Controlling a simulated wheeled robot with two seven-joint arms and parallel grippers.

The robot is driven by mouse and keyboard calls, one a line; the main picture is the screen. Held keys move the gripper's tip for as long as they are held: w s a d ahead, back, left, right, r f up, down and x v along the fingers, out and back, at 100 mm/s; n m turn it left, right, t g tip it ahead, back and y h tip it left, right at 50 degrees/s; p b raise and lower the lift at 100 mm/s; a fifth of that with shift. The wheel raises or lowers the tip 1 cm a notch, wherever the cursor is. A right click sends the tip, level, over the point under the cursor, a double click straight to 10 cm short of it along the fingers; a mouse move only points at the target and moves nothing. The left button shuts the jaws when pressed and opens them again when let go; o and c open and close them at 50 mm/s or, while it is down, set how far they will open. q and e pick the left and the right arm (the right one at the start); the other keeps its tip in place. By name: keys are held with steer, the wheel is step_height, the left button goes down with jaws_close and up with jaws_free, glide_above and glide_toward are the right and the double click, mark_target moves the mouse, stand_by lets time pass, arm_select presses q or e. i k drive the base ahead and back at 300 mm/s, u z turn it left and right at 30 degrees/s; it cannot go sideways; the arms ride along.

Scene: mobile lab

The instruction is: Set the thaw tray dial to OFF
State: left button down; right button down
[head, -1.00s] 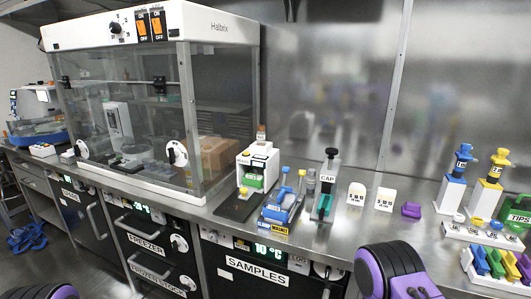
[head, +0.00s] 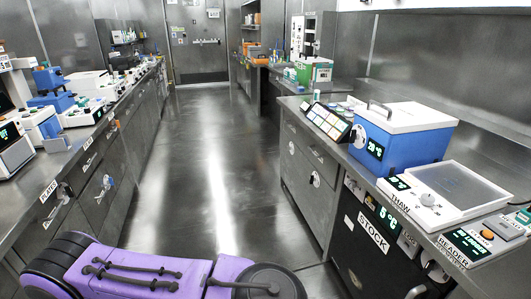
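The thaw tray (head: 462,188) is a white flat unit with a grey top plate, on the right-hand bench. Its round white dial (head: 428,199) sits on the near left part, beside a lit green display (head: 400,183) and a THAW label (head: 400,203). The dial's setting is too small to read. A purple and black link of my arm crosses the bottom left of the head view. No gripper fingers show, and nothing of mine is at the tray.
A blue box with a white lid (head: 402,135) stands behind the tray. A reader (head: 483,240) stands at its near right. The STOCK unit (head: 373,240) is below the bench. A clear aisle (head: 215,160) runs between this bench and the crowded left bench (head: 60,150).

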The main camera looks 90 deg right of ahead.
mark_target(426, 199)
steer(key=z, duration=4.15)
